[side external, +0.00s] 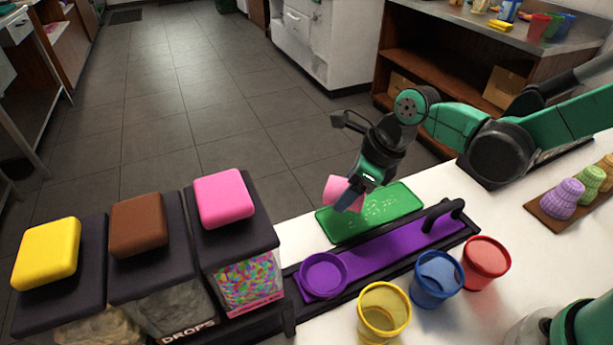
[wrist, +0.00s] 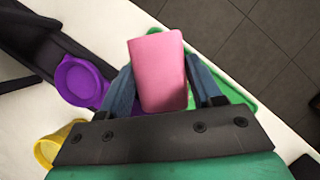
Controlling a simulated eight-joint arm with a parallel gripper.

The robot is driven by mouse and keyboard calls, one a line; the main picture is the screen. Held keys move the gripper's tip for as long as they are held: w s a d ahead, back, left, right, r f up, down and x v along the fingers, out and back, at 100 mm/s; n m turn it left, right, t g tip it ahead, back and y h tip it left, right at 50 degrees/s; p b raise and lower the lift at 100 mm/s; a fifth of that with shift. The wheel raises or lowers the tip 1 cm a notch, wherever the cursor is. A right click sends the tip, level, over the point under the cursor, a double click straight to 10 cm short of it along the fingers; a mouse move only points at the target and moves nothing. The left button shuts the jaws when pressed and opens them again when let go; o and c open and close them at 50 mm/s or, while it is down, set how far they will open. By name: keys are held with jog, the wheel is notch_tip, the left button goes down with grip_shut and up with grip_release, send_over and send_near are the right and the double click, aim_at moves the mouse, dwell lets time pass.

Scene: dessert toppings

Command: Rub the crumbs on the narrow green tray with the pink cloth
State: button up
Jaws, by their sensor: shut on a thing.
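The narrow green tray (side external: 340,228) lies on the white counter near its far edge, with pale crumbs (side external: 380,206) scattered on its middle and right part. My gripper (side external: 352,197) is over the tray's left part, shut on the pink cloth (side external: 331,190). In the wrist view the pink cloth (wrist: 160,72) sits between the two blue-grey fingers and hides most of the green tray (wrist: 240,96). The crumbs do not show in the wrist view. I cannot tell whether the cloth touches the tray.
A purple tray (side external: 385,256) with a round purple dish (side external: 324,275) lies just in front. Yellow (side external: 384,310), blue (side external: 437,278) and red (side external: 487,262) cups stand nearer the camera. Dark topping dispensers with yellow, brown and pink (side external: 223,198) lids stand left. Colored cones (side external: 562,198) stand right.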

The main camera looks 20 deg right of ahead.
aim_at(341, 185)
jog(key=shift+r, duration=1.85)
